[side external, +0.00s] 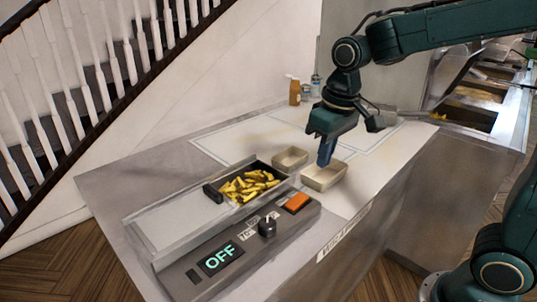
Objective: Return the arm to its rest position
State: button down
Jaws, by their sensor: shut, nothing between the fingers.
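My gripper (326,152) hangs at the end of my dark green arm, pointing down over the counter. Its blue fingers are shut and nothing shows between them. A second pale tray (290,158) stands just left of the gripper. Both trays look empty from here.
A metal tray (160,226) holds golden fried pieces (247,186). A control box with an "OFF" display (219,259) stands in front. Bottles (295,92) stand at the back. Fryer vats (478,98) are at right. The white counter right of the trays is clear.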

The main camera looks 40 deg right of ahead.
jog(key=s+d+r+t, duration=0.1)
jog(key=s+t, duration=0.1)
jog(key=s, duration=0.6)
jog(key=s+d+r+t, duration=0.1)
jog(key=s, duration=0.7)
jog(key=shift+r+t, duration=0.25)
jog(key=shift+t, duration=0.15)
jog(key=c, duration=2.1)
grip_release()
jog(key=shift+w, duration=0.1)
